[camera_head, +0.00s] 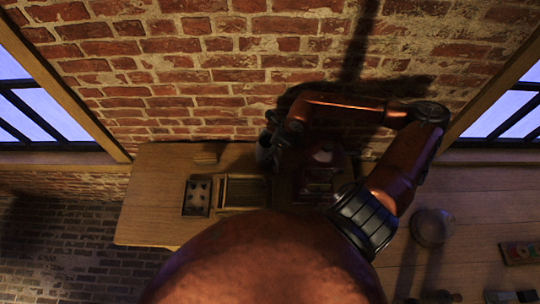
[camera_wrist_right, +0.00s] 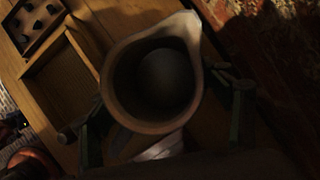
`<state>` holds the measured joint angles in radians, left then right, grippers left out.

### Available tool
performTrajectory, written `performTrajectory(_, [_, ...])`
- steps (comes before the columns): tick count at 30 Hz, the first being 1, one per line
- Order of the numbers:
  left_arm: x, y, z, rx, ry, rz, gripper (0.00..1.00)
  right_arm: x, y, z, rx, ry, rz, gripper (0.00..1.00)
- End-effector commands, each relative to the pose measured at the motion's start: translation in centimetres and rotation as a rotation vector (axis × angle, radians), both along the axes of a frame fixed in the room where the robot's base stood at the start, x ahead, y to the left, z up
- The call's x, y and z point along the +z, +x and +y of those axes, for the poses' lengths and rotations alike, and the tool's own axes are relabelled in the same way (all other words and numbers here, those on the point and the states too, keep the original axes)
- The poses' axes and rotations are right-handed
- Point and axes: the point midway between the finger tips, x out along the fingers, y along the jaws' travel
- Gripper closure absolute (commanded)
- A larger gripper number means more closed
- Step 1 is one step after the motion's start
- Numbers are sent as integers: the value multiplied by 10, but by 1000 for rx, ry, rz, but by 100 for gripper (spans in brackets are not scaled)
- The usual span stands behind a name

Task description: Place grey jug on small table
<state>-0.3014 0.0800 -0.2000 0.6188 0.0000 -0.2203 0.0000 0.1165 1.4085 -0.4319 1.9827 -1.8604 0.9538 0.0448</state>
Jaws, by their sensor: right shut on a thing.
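The grey jug (camera_wrist_right: 112,75) fills the middle of the right wrist view, seen from above with its open mouth and its spout toward the top right. My right gripper (camera_wrist_right: 168,112) has a finger on each side of it and is shut on it. In the head view the jug (camera_head: 264,150) is a dim shape at the end of my right arm, partly hidden by the gripper (camera_head: 272,130), near the wall. The wooden small table (camera_head: 150,195) lies around and below it. I cannot tell whether the jug touches the tabletop. My left gripper is not in view.
A dark reddish object (camera_head: 316,185) stands to the right, in shadow. A round metal vessel (camera_head: 432,227) is on the right-hand wooden surface. The table's left part is clear.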

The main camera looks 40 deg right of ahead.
Motion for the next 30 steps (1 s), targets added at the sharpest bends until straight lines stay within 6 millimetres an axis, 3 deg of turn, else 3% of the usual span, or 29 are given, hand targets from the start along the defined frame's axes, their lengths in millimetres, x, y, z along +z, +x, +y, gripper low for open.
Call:
performTrajectory(12, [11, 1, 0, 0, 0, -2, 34, -39, -1, 0, -3, 2, -2, 66])
performTrajectory(23, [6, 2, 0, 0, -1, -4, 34, -44, -1, -1, -4, 0, -2, 66])
performTrajectory(24, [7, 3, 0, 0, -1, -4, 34, -43, -2, -2, -3, 0, 0, 25])
performTrajectory(30, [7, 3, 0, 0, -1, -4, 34, -43, -2, -2, -3, 0, 0, 12])
